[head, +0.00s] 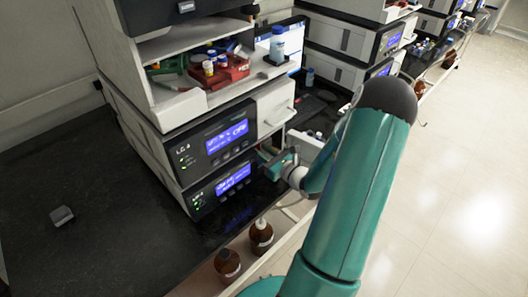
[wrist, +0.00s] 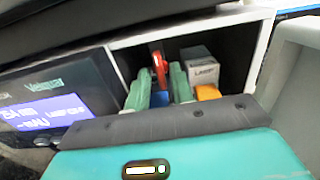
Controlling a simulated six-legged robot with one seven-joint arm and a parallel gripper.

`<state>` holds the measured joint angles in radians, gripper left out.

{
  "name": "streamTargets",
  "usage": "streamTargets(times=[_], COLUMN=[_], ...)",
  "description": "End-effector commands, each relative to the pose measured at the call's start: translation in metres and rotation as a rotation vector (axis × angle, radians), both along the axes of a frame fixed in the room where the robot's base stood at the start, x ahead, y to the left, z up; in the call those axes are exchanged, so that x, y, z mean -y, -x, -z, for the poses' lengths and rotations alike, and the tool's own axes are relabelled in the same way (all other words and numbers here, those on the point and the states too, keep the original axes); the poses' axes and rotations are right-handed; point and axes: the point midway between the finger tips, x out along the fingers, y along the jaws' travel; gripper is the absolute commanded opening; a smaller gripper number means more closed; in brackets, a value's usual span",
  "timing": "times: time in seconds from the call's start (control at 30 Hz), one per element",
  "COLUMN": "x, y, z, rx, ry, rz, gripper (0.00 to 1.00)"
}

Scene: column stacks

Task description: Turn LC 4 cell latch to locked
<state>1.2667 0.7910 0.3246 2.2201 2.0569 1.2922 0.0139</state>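The LC 4 stack stands in the middle of the head view, with an LC 4 front panel (head: 215,137) above a second panel (head: 222,187). In the wrist view, an open bay (wrist: 222,57) lies right of a lit display (wrist: 45,115). A red lever (wrist: 160,66), which looks like the cell latch, stands in the bay, with a blue part (wrist: 160,99) below it. My gripper (wrist: 160,78) has its two green fingers apart, one on each side of the lever. Whether they touch it is unclear. In the head view, my gripper (head: 279,160) is at the lower module's right side.
A red tray (head: 222,72) and a blue-capped bottle (head: 278,44) stand above. Brown bottles (head: 228,264) stand low in front. The dark bench at left is mostly clear.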

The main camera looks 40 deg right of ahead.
Motion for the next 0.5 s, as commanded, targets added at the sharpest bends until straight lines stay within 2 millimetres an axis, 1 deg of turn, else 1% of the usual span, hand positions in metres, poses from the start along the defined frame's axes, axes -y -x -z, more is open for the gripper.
streamTargets(times=[0.33,0.43,0.5], x=[0.000,0.001,0.001], y=[0.001,0.008,0.017], z=[-0.001,-0.001,-0.001], rx=[0.002,0.002,0.001], ry=[0.000,0.001,0.001], rz=[0.000,0.000,0.002], gripper=[0.30,0.30,0.30])
